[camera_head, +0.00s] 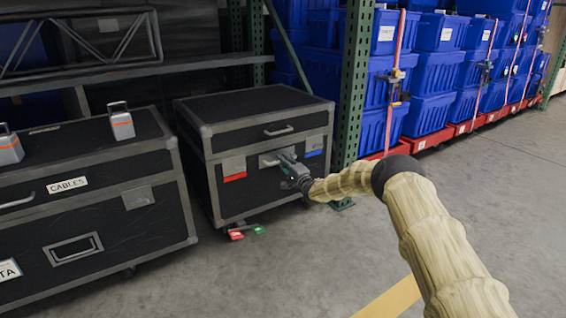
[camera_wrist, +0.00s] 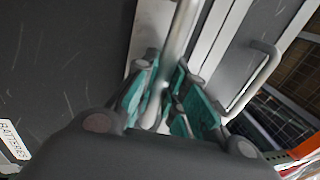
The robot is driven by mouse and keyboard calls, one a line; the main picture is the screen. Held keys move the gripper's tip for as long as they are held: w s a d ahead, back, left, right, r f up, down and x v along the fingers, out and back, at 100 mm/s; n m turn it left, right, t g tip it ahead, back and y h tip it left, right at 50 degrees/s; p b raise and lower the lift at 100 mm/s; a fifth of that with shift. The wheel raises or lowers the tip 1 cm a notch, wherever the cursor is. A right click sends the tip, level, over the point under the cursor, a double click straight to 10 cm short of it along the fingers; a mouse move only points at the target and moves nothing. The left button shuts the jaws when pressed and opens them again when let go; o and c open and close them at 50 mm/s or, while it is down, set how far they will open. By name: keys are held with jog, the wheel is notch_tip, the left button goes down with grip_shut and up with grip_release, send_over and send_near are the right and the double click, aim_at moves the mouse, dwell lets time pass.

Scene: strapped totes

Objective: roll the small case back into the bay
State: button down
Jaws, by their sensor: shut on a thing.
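The small case (camera_head: 262,115) is black with grey metal edges and corners, and stands on the floor beside the larger case. It has a handle on its upper front, with a red tag and a blue tag lower on that face. My gripper (camera_head: 291,170) is at its front face, shut on the case's lower handle (camera_wrist: 182,35), a metal bar that runs between the teal fingers in the wrist view. The bay (camera_head: 345,90) is framed by green rack posts; the case stands at its front, and how deep it sits cannot be told.
A larger black case (camera_head: 90,220) labelled CABLES stands close at the left, with two small grey and orange objects on top. A green post (camera_head: 352,80) rises close at the right. Strapped blue totes (camera_head: 432,75) stand beyond it. The front floor is clear.

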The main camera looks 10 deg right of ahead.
jog(key=c, duration=1.5)
grip_release()
jog(key=shift+w+a+f, duration=0.1)
jog(key=shift+w+a, duration=0.05)
jog(key=shift+a, duration=0.3)
jog(key=shift+o, duration=0.2)
jog(key=shift+d, duration=0.4)
jog(key=shift+s+d, duration=0.25)
jog(key=shift+s, duration=0.3)
jog(key=v, duration=1.1)
jog(key=shift+a+f, duration=0.1)
